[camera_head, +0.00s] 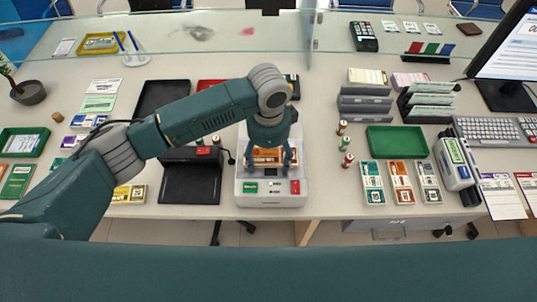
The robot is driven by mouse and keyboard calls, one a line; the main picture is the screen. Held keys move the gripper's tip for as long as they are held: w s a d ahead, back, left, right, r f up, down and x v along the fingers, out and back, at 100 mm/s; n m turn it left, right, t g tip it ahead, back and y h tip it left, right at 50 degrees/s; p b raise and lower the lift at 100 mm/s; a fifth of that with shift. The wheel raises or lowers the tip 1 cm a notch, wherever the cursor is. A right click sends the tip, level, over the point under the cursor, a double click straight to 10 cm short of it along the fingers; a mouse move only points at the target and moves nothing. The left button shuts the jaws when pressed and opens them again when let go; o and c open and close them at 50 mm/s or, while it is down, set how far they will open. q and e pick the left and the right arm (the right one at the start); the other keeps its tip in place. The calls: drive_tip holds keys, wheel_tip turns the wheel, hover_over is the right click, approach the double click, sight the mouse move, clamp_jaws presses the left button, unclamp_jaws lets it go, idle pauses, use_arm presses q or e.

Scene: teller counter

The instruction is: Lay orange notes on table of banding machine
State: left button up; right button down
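The banding machine (272,200) is a white unit near the middle of the counter's front edge, with green and red buttons on its front. A bundle of orange notes (268,155) lies crosswise at its table, partly hidden behind my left gripper. My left gripper (270,167) points down over the machine, with its fingers spread to either side of the orange notes. I see no clear contact between the fingers and the notes. Another orange bundle (400,180) lies at the right, between a teal bundle (372,183) and a grey one (428,182). My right gripper is out of view.
A black device (190,182) stands left of the machine. Small stamps (347,160) and a green tray (397,142) are to its right. A counting machine (457,165), keyboard (487,130) and monitor (508,50) fill the right end. A glass screen (200,42) crosses the back.

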sight(269, 159)
use_arm(q)
drive_tip(key=shift+o, duration=0.7)
wheel_tip(269, 159, up, 12)
drive_tip(key=b, duration=0.3)
drive_tip(key=shift+r, duration=0.2)
drive_tip(key=shift+s+f, duration=0.1)
drive_tip(key=shift+f, duration=0.05)
